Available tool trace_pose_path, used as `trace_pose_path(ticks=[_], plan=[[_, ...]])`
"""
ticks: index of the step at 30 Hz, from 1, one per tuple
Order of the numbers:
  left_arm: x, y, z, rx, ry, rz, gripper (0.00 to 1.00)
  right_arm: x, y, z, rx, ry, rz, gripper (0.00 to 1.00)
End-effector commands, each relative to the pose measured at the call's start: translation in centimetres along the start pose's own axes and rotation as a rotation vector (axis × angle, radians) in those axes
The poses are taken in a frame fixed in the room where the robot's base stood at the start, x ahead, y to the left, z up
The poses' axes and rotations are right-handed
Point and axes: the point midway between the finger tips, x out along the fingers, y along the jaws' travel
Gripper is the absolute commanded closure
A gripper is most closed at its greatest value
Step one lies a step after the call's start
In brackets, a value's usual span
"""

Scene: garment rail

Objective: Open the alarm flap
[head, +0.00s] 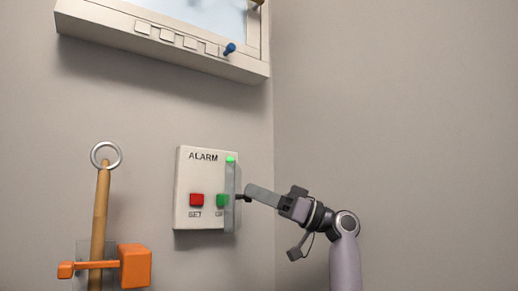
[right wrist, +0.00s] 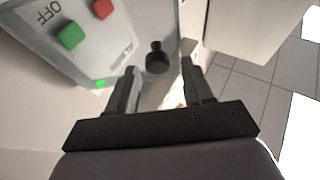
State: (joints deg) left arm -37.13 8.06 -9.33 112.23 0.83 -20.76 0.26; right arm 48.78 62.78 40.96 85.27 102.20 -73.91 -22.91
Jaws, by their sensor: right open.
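The white alarm box (head: 190,185) is on the wall in the head view. It carries a red button (head: 196,199), a green button (head: 221,200) and a small green light (head: 230,160). The clear flap (head: 233,208) shows as a narrow panel at the box's right side, overlapping the green button's edge; its exact angle is hard to tell. Its dark knob (head: 246,198) points right. My right gripper (head: 248,194) is at the knob. In the right wrist view, the black knob (right wrist: 157,57) lies just beyond and between the open fingers (right wrist: 160,78). My left gripper is out of view.
A white framed cabinet (head: 165,40) with a blue knob (head: 229,49) hangs above. A wooden pole (head: 101,215) with a metal ring stands at left, beside an orange block (head: 135,266). A wall corner is right of the alarm box; the right wall is bare.

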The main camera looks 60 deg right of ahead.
Motion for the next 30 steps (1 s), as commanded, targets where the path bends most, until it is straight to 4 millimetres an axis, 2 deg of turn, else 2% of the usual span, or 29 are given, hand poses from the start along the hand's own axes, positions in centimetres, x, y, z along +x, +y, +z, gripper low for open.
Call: trace_pose_path(ticks=[1, 7, 21, 26, 27, 30], plan=[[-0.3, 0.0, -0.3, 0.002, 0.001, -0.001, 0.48, 0.3, 0.0, -1.1, -0.003, 0.002, 0.002, 0.49], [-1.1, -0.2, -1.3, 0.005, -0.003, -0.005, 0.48, 1.8, 0.0, -4.8, -0.003, 0.003, 0.004, 0.49], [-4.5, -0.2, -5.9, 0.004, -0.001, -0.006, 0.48, 5.3, 0.0, -13.3, 0.000, 0.004, 0.001, 0.49], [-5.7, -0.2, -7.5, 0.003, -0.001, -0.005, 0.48, 6.3, 0.0, -15.8, 0.000, 0.003, 0.001, 0.49], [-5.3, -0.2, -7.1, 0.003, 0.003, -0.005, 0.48, 6.1, 0.0, -15.2, 0.001, 0.003, 0.000, 0.49], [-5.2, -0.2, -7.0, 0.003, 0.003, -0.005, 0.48, 6.4, 0.0, -15.7, 0.001, 0.004, -0.001, 0.49]])
